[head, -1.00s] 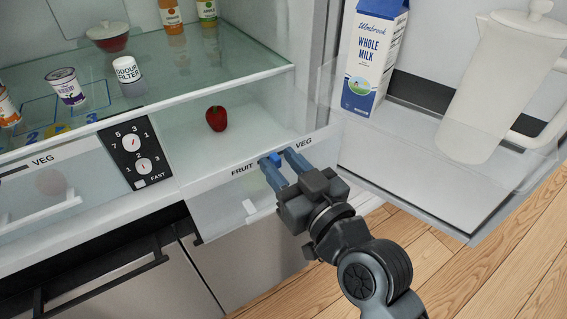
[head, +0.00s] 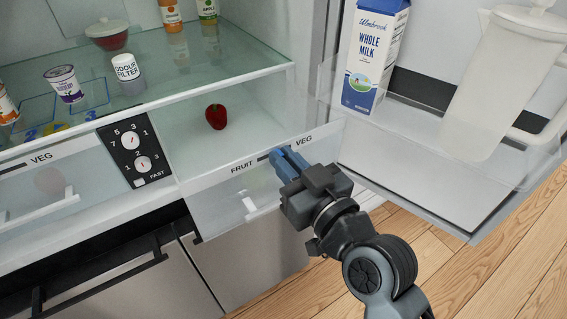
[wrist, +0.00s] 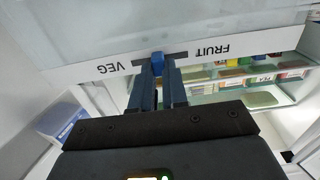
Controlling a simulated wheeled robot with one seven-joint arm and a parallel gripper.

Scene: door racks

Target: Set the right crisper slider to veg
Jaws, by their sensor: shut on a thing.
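The right crisper drawer (head: 222,208) has a white label strip with FRUIT at left and VEG at right in the head view. Its blue slider knob (wrist: 158,62) sits around the middle of the dark slot in the wrist view, where the labels appear upside down with VEG (wrist: 105,68) at left and FRUIT (wrist: 212,50) at right. My gripper (head: 284,153) is shut on the knob, with one finger on each side. In the head view the fingers mostly hide the knob, and the bare slot shows to their left.
The open fridge door with a milk carton (head: 374,58) and a white pitcher (head: 497,85) stands right of my arm. A dial panel (head: 134,150) is left of the drawer. A red pepper or fruit (head: 215,117) lies behind the strip.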

